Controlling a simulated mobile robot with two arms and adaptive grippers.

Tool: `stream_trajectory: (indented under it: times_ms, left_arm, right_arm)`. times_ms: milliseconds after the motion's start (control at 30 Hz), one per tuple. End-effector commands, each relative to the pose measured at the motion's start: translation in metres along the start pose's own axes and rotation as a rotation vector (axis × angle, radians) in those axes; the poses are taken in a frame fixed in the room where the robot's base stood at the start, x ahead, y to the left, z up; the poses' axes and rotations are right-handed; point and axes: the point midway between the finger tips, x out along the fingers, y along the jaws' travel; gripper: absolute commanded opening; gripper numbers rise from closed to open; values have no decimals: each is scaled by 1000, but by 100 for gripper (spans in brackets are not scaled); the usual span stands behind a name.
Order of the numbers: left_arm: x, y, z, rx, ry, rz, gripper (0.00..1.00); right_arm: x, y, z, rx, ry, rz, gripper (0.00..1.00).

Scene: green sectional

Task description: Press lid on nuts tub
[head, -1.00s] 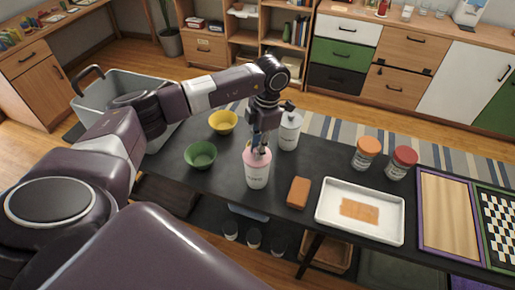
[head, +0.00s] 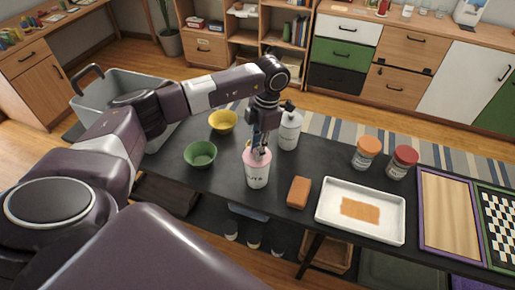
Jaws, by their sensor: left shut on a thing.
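The nuts tub (head: 257,178) is a white cylinder standing upright on the dark table, with dark lettering on its side. A pink lid (head: 250,158) lies at its top; I cannot tell whether it is fully seated. My left gripper (head: 259,152) points down at the lid from above, with its fingertips at the lid. It is shut on the lid, and its fingers hide part of it. My right gripper is not in view.
A white pump bottle (head: 290,130) stands close behind the tub. A green bowl (head: 200,155) and yellow bowl (head: 223,122) are to the left. An orange-brown block (head: 299,192), white tray (head: 324,212) and two jars (head: 367,152) are to the right.

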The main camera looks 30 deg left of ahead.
Motion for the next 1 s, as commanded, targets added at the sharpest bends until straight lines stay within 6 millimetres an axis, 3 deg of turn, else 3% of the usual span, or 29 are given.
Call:
stream_trajectory:
  times_ms: [900,933,1000]
  left_arm:
    - [3,0,0,0,0,0,1]
    - [3,0,0,0,0,0,21]
    - [3,0,0,0,0,0,28]
  right_arm:
    - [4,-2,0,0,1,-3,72]
    - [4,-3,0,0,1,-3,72]
    - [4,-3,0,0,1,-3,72]
